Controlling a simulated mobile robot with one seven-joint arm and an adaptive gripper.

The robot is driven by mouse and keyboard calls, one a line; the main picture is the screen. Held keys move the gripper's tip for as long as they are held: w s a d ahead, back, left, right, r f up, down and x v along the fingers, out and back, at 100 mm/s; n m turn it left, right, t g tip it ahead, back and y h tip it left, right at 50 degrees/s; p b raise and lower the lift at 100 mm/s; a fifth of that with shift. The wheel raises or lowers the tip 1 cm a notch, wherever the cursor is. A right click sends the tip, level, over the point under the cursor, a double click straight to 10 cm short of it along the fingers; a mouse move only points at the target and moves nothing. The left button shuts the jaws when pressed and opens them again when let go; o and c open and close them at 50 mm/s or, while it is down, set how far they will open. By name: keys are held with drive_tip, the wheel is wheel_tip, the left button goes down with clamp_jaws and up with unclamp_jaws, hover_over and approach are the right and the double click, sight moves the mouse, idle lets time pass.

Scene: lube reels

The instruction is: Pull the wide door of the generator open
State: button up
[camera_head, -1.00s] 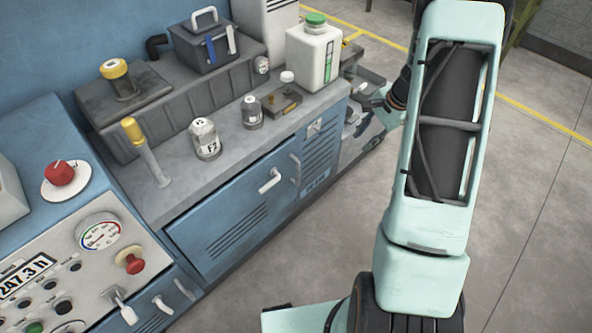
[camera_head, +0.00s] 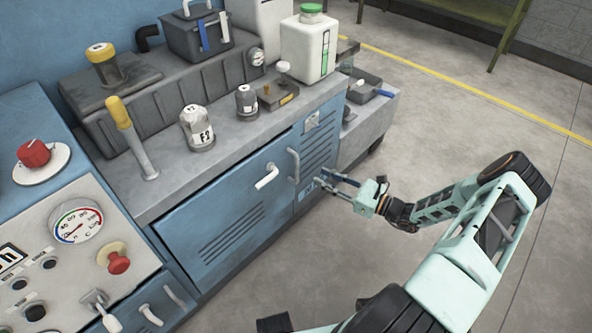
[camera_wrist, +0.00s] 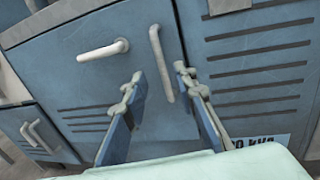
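The generator's wide blue door (camera_head: 222,225) has slanted vent slots and sits flush in the cabinet, shut. It also fills the middle of the wrist view (camera_wrist: 75,85). A white lever handle (camera_head: 267,177) sticks out near its upper right. A pale vertical bar handle (camera_head: 294,166) runs along its right edge. My gripper (camera_head: 322,180) is open and empty, in front of the cabinet at the right of the door. In the wrist view, the bar handle (camera_wrist: 160,62) shows beyond and partly between the two fingertips (camera_wrist: 158,80); no contact is visible. The lever handle (camera_wrist: 102,51) is left of them.
A slotted panel (camera_head: 318,150) adjoins the door on the right. Bottles, including a white jug (camera_head: 308,50), stand on the counter (camera_head: 228,148) above. A gauge panel (camera_head: 70,270) is at the left.

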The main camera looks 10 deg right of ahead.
drive_tip(key=b, duration=0.2)
hover_over(297, 181)
drive_tip(key=shift+w, duration=0.35)
drive_tip(key=shift+c, duration=0.4)
clamp_jaws()
